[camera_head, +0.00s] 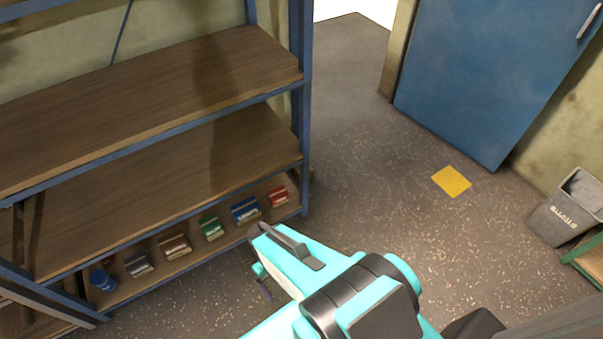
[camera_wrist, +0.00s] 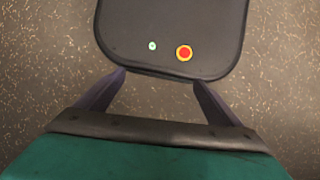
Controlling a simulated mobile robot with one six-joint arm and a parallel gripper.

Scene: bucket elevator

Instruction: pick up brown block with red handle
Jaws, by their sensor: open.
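A brown block with a reddish top (camera_head: 174,245) sits on the bottom shelf of the blue-framed rack, between a green block (camera_head: 211,229) and a grey block (camera_head: 138,264). Its handle is too small to make out clearly. It is not in the wrist view. My gripper (camera_wrist: 159,79) is open and empty in the wrist view, its two dark fingers spread above the floor and a dark part of my base. In the head view my teal arm reaches out to the right of the shelf, apart from the blocks.
The rack's middle shelf (camera_head: 165,190) is empty and overhangs the row of blocks. A grey bin (camera_head: 566,208) stands far right. Speckled floor lies clear before the rack.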

